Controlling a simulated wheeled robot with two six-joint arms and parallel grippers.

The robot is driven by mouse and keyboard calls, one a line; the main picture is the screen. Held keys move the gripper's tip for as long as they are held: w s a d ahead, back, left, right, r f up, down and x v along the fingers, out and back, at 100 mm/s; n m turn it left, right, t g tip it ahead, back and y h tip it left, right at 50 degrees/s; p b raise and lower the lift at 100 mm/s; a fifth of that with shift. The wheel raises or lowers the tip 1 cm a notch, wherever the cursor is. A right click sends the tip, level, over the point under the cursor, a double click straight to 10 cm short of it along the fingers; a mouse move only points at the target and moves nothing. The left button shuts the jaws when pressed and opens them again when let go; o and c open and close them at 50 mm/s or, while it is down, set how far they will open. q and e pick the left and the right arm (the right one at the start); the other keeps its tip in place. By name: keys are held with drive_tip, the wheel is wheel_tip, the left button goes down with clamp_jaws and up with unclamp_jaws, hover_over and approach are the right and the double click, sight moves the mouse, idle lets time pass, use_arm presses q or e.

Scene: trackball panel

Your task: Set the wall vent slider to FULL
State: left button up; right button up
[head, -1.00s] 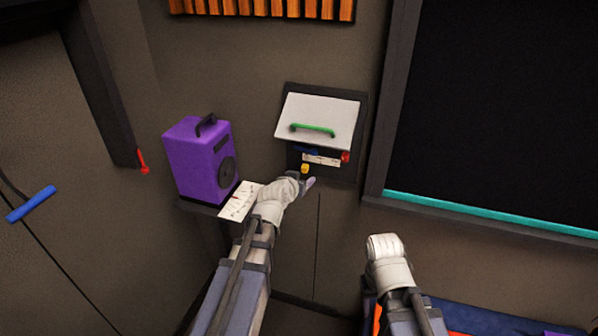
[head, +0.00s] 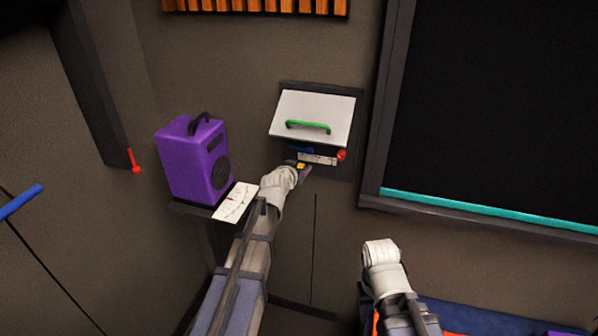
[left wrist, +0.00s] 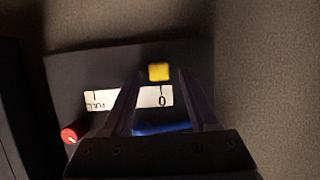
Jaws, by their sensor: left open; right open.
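The wall vent panel is a dark plate (head: 345,172) under a raised white flap (head: 315,112) with a green handle. Its slider has a yellow knob (head: 300,166), also in the left wrist view (left wrist: 159,72), where it stands at the 0 end of the white scale (left wrist: 101,100); FULL is at the other end, nearer the red knob. My left gripper (head: 302,172) is open at the panel. In the left wrist view its fingers (left wrist: 160,88) lie either side of the yellow knob, with visible gaps. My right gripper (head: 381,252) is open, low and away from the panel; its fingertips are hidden.
A red knob (head: 341,155) sits at the panel's right, at the FULL end. A dark window (head: 500,100) with a teal sill is to the right.

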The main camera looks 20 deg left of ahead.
use_arm(q)
drive_tip(key=shift+c, duration=0.2)
clamp_jaws()
idle(0.3)
idle(1.0)
